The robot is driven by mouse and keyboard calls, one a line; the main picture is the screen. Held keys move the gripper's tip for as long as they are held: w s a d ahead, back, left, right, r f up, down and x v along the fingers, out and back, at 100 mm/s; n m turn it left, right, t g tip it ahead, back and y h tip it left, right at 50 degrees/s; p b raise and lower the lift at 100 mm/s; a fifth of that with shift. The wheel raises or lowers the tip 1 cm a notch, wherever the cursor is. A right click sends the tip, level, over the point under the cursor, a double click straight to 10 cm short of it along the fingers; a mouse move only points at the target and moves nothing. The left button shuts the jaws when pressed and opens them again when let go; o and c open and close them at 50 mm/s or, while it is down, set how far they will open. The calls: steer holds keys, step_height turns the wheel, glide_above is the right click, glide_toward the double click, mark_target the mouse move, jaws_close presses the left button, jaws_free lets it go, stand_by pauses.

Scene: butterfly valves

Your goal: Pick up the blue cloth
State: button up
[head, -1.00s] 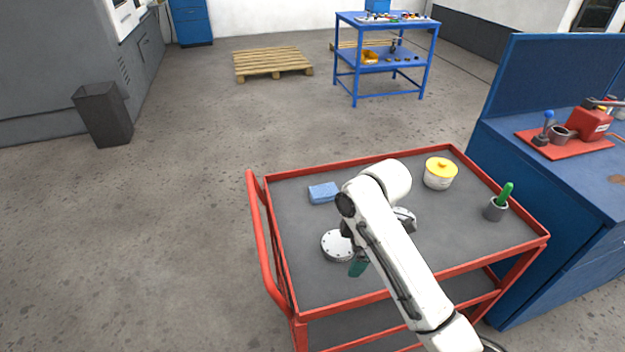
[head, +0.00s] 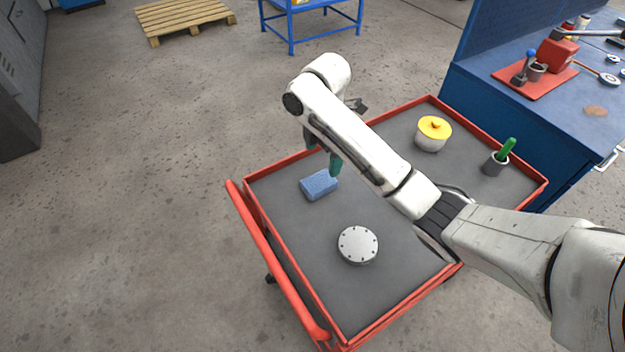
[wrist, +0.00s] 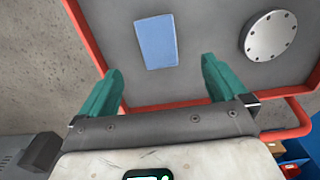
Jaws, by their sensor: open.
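The blue cloth (head: 319,185) is a small folded block lying on the grey top of the red cart (head: 300,257), near its far left side. In the wrist view the cloth (wrist: 157,41) lies flat ahead of the fingers, about midway between them. My gripper (head: 322,160) hangs above the cart just beyond and beside the cloth, partly hidden by my arm. Its two green fingers show spread apart and empty in the wrist view (wrist: 160,88). The fingers look apart from the cloth; the exact height is hard to tell.
A round bolted metal disc (head: 358,245) lies nearer on the cart. The cart has a raised red rim. A blue workbench (head: 540,110) stands beyond.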

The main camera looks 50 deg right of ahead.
steer(key=b, duration=0.5)
glide_above(319, 181)
steer(key=f, duration=0.6)
steer(key=shift+s+f, duration=0.1)
steer(key=shift+s, duration=0.1)
steer(key=shift+w+f, duration=0.15)
steer(key=shift+f, duration=1.8)
steer(key=shift+c, duration=0.5)
steer(key=c, duration=1)
